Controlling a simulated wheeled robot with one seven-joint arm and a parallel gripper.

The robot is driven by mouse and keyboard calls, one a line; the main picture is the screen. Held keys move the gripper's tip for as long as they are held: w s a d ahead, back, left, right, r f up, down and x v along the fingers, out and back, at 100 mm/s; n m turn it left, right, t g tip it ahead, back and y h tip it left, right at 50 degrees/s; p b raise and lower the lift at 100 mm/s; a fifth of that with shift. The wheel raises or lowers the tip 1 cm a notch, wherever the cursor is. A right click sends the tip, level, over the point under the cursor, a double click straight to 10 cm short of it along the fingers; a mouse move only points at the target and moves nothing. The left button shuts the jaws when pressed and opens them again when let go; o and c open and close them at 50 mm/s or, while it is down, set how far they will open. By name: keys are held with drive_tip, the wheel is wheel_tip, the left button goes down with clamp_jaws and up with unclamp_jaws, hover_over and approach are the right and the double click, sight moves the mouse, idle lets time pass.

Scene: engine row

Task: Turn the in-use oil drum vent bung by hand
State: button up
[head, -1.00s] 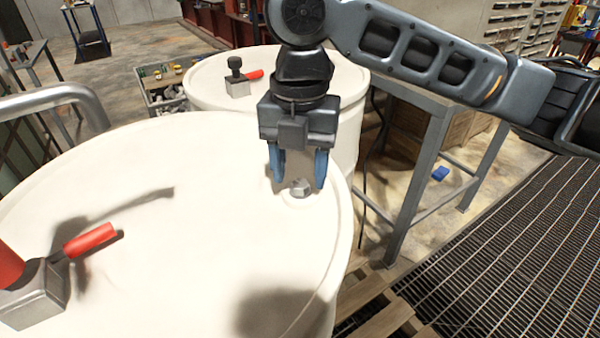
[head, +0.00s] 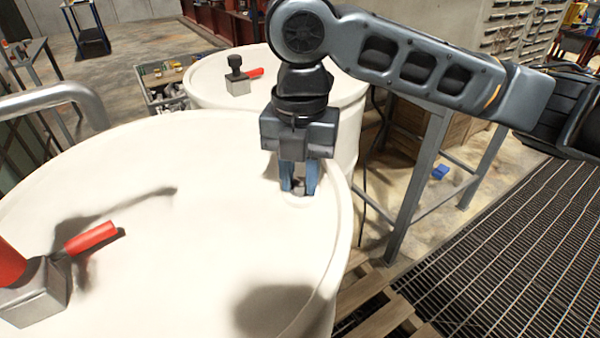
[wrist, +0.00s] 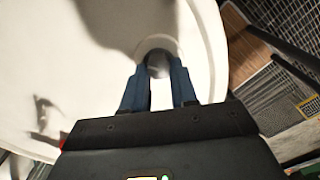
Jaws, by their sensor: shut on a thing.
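The near white drum (head: 150,215) fills the lower left of the head view. My gripper (head: 299,190) points down at its far right rim, with both blue fingers shut on the small grey vent bung (head: 298,184) in the drum top. The fingers hide most of the bung in the head view. In the wrist view the bung (wrist: 158,66) shows as a dark round shape in a recess between the fingertips of my gripper (wrist: 159,75).
A tap with a red handle (head: 90,238) stands on the near drum at the left. A second white drum (head: 215,85) with a similar fitting is behind. A grey metal stand (head: 420,185) is to the right, beside floor grating (head: 500,235). A metal rail (head: 50,100) is at the left.

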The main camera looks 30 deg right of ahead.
sight(299, 183)
drive_tip(key=shift+a+r+m+p, duration=0.1)
drive_tip(key=shift+m+p, duration=0.3)
drive_tip(key=shift+m, duration=0.4)
clamp_jaws()
drive_tip(key=shift+m, duration=0.8)
drive_tip(key=o, duration=0.9)
unclamp_jaws()
drive_tip(key=shift+o, duration=0.2)
drive_tip(key=shift+r, duration=3.8)
